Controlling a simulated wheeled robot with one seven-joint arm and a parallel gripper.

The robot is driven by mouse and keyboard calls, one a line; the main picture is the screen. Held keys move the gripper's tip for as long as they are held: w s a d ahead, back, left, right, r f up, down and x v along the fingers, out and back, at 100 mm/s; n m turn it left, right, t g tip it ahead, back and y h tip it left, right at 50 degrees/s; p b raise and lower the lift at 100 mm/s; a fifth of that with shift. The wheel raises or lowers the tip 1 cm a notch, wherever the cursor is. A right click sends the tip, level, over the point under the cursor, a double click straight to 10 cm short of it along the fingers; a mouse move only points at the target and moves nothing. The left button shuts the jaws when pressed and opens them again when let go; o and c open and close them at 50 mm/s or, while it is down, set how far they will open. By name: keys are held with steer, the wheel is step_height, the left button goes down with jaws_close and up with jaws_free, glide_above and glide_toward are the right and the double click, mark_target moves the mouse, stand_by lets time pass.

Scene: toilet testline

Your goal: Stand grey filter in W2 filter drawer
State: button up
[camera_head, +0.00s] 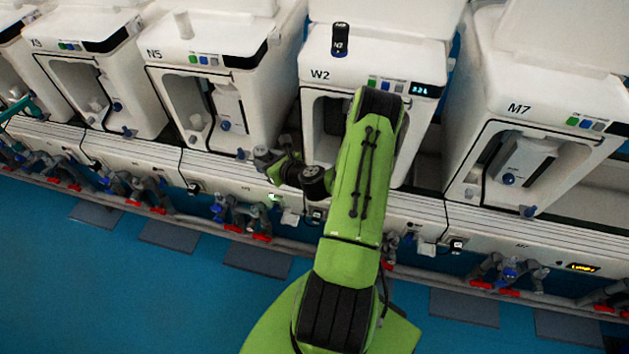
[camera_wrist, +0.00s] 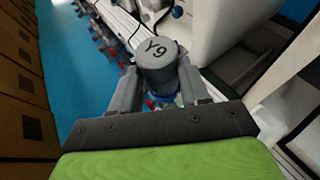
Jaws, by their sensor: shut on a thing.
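My gripper (camera_wrist: 159,86) is shut on a grey cylinder (camera_wrist: 156,51) marked Y9, seen from its flat end, with some blue showing below it. In the head view my gripper (camera_head: 268,160) is in front of the row, to the lower left of the W2 unit's opening. The W2 unit (camera_head: 335,75) is white with its label at the upper left of its front. My green arm covers much of its opening, and I cannot make out its filter drawer.
A black cylinder (camera_head: 340,39) with a pale label stands on top of W2. The N5 unit (camera_head: 188,55) is to the left and the M7 unit (camera_head: 520,115) to the right. Pipes and red-handled valves (camera_head: 262,237) run below the ledge. The blue floor (camera_head: 130,290) is open in front.

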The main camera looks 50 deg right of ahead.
steer(key=s+d+f+m+g+h+b, duration=0.2)
steer(key=s+d+m+h+b, duration=0.15)
steer(key=d, duration=0.45)
steer(key=s+d+f+m+g+h+b, duration=0.2)
steer(key=s+d+f+m+h, duration=0.15)
steer(key=d, duration=0.45)
steer(key=shift+h, duration=0.4)
step_height(320, 180, down, 9)
steer(key=b, duration=0.6)
steer(key=shift+s+a, duration=0.15)
steer(key=shift+r, duration=0.1)
steer(key=o, duration=1.1)
